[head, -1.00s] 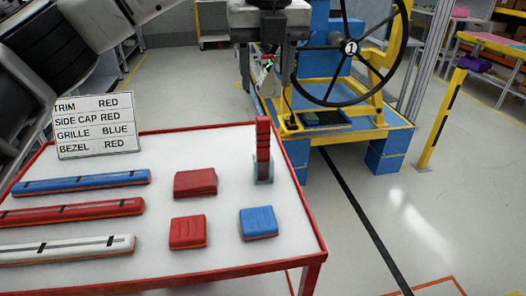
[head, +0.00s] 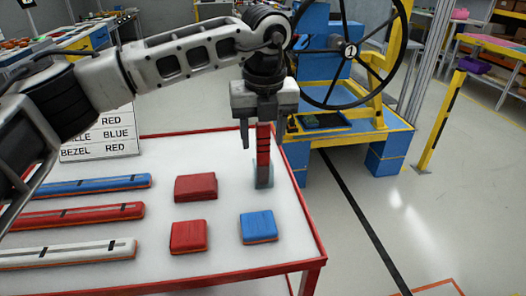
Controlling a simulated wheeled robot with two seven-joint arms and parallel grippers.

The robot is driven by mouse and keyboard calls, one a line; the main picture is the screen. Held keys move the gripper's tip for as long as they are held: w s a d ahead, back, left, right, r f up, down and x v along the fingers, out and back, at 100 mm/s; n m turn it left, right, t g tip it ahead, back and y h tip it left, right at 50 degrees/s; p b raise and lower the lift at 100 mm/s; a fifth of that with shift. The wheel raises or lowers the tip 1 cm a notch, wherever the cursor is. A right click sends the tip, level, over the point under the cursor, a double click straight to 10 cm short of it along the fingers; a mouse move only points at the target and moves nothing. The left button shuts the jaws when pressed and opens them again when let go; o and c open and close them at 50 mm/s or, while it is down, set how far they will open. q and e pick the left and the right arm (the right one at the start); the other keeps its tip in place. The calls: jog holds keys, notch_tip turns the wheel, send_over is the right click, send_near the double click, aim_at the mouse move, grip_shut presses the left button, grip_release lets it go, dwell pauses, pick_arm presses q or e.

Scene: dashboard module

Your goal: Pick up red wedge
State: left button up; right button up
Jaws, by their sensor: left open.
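The red wedge (head: 263,155) is a tall, narrow red piece with dark notches. It stands upright in a small grey-blue holder (head: 263,184) near the table's far right edge. My left gripper (head: 261,140) comes down from above it with its fingers pointing down. The jaws are open, with one finger to the left of the wedge's upper part. The gripper body covers the space just above the wedge. I cannot tell whether the fingers touch it. My right gripper is not in view.
The white table (head: 220,268) has a red rim. Two red blocks (head: 195,187) (head: 188,236) and a blue block (head: 258,226) lie near the wedge. Blue (head: 80,186), red (head: 70,214) and white (head: 65,252) bars lie left. A sign (head: 105,143) is partly hidden by my arm.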

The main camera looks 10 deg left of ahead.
pick_arm(q)
grip_shut()
jog(key=c, duration=1.1)
grip_release()
jog(key=shift+o, duration=0.2)
jog(key=shift+r, duration=0.15)
